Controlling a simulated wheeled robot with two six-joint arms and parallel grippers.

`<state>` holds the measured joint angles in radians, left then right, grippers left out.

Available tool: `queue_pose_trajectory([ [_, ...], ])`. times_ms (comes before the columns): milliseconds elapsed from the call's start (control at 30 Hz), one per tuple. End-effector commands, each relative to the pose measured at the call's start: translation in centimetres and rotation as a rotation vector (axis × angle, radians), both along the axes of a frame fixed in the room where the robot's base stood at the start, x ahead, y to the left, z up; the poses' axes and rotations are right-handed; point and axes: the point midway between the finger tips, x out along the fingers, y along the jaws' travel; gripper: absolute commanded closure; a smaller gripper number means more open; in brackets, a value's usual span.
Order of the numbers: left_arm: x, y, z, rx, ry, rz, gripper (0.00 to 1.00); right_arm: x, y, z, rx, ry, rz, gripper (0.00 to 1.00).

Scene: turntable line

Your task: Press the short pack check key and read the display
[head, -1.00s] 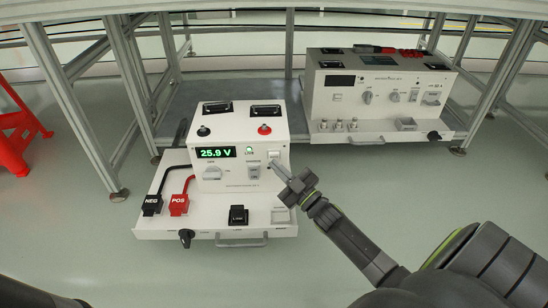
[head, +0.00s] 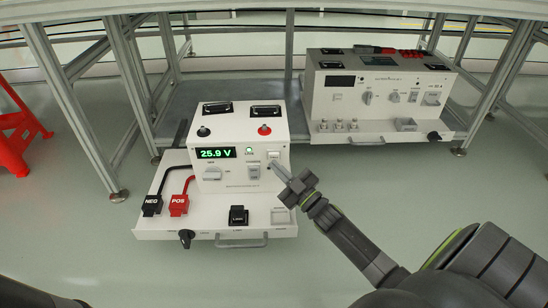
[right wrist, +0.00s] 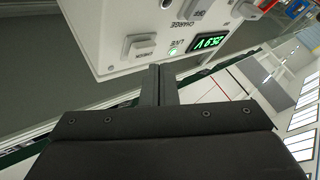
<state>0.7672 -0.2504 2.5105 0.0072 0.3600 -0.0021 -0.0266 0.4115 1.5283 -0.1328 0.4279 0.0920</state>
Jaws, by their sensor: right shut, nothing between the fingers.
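The white pack unit (head: 239,185) stands on a pull-out tray (head: 218,233). Its display (head: 216,153) is lit green and reads 25.9 V, and it also shows in the right wrist view (right wrist: 207,45). A green lamp marked LIVE (head: 249,150) glows beside it. A pale square key (head: 273,155) sits at the right of the panel; it also shows in the right wrist view (right wrist: 140,45). My left gripper is out of view.
Black NEG (head: 152,205) and red POS (head: 179,205) connectors lie on the tray, with a black block (head: 238,215) to their right. A second, similar unit (head: 375,95) with a dark display stands behind right. Metal frame legs (head: 85,120) flank the shelf. Floor in front is clear.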

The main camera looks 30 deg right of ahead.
Motion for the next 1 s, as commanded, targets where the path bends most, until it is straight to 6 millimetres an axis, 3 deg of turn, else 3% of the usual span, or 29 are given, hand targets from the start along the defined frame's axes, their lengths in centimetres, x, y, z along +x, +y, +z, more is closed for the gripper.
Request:
queue_pose_trajectory([
  [1000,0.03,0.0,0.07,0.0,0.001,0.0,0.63,0.73,-0.45,0.04,0.0,0.0,0.0,1.0],
])
